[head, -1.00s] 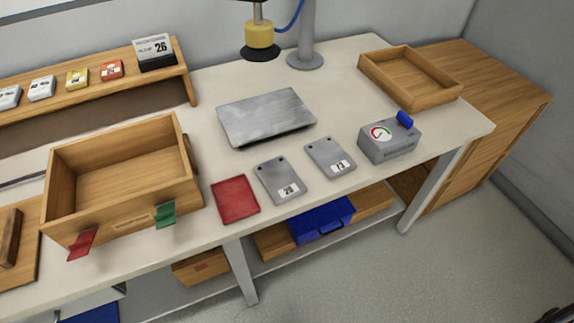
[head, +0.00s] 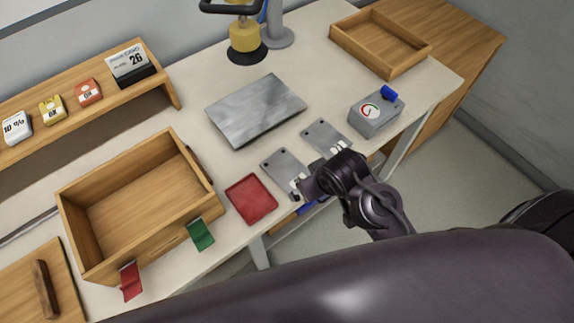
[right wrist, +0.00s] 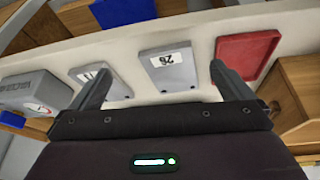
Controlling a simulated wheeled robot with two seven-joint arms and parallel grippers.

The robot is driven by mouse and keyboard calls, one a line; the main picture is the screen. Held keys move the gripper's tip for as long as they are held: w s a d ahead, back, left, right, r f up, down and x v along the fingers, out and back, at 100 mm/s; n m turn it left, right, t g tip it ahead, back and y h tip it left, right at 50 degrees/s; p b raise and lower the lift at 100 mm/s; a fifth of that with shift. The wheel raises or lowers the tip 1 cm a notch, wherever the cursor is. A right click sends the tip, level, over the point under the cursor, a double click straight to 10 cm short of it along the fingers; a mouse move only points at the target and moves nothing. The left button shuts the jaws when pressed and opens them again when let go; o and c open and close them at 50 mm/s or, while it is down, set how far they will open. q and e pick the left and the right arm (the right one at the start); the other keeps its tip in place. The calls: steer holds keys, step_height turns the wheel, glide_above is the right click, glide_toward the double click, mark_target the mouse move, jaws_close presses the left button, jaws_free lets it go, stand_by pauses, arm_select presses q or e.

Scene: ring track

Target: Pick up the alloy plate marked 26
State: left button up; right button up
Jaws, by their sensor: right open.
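The alloy plate marked 26 (head: 280,166) is a flat grey plate with a white label, lying on the bench near its front edge. My right gripper (head: 311,180) is at the bench front, over the plate's label end, and hides part of it. In the right wrist view the plate (right wrist: 168,78) shows between the two spread fingers of the open gripper (right wrist: 160,70), with its 26 label upside down. The jaws hold nothing. A second grey plate (head: 323,134) lies to the right; its label is partly hidden. My left gripper is not in view.
A red tray (head: 250,199) lies just left of the plate. A grey gauge box (head: 375,116) stands to the right. A large metal slab (head: 232,117) lies behind. A wooden box (head: 152,240) with red and green tabs is at left, an empty wooden tray (head: 420,62) at back right.

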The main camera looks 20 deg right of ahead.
mark_target(287, 170)
steer(key=w+a+r+n+t+y, duration=0.2)
steer(key=w+a+r, duration=0.1)
steer(key=w+a, duration=0.3)
steer(key=d+f+g, duration=0.2)
steer(key=d+f, duration=0.1)
steer(key=shift+w+d+p, duration=0.1)
steer(key=shift+w+p, duration=0.2)
steer(key=shift+w, duration=0.1)
steer(key=shift+d+f+h, duration=0.15)
steer(key=shift+f+h, duration=0.15)
steer(key=shift+f, duration=0.1)
steer(key=b+x, duration=0.2)
steer(key=x, duration=0.5)
steer(key=shift+w+d+b, duration=0.1)
steer(key=shift+d+b, duration=0.05)
steer(key=shift+b, duration=0.25)
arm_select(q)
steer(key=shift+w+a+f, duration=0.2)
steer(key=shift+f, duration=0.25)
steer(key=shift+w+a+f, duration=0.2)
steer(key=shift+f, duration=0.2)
arm_select(e)
steer(key=c, duration=1.3)
steer(key=shift+o, duration=0.2)
